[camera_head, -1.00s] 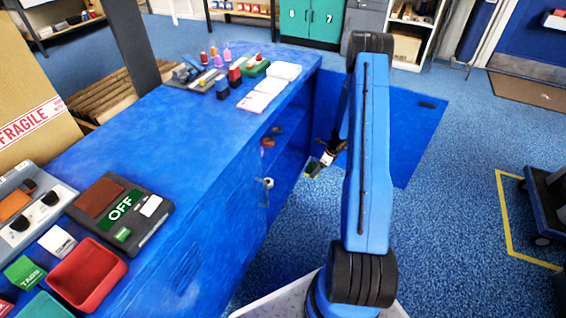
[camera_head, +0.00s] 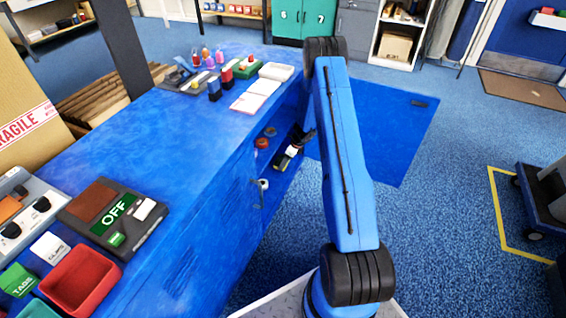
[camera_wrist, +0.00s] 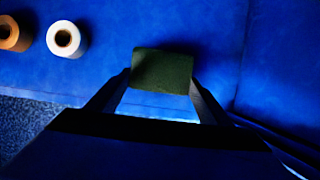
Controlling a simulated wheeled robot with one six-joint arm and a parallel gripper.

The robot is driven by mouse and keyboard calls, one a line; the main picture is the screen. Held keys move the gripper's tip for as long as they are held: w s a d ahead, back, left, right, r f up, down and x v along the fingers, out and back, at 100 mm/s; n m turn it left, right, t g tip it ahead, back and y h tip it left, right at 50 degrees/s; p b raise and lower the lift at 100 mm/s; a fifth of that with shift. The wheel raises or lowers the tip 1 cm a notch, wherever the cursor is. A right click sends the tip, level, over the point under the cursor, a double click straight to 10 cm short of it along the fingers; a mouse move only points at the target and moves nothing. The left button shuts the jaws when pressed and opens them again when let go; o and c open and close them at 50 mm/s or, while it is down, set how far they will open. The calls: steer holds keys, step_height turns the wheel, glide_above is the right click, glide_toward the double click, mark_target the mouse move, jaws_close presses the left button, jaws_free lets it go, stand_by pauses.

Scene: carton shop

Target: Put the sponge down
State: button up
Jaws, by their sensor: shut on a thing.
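The sponge shows in the wrist view as a dark green block (camera_wrist: 162,68) between the two fingertips. My gripper (camera_wrist: 160,84) is shut on it. In the head view my gripper (camera_head: 294,151) reaches into the open side of the blue cabinet (camera_head: 190,130), and the sponge (camera_head: 282,161) is a small dark, yellowish piece at its tip. A blue surface lies behind the sponge in the wrist view; I cannot tell whether the sponge touches it.
A tape roll with a brown rim (camera_wrist: 10,35) and a white roll (camera_wrist: 65,39) lie left of the sponge. The cabinet door (camera_head: 375,130) stands open on the right. A blue wall rises close right in the wrist view. The surface between rolls and sponge is clear.

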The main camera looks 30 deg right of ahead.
steer(key=shift+w+a, duration=0.55)
steer(key=shift+w, duration=0.15)
steer(key=shift+s+d+f, duration=0.2)
steer(key=shift+f, duration=0.55)
steer(key=shift+f, duration=0.15)
steer(key=o, duration=1.1)
steer(key=shift+r, duration=0.35)
steer(key=s+d, duration=0.7)
steer(key=s, duration=0.2)
steer(key=shift+s+d+r, duration=0.3)
steer(key=shift+s+r, duration=0.05)
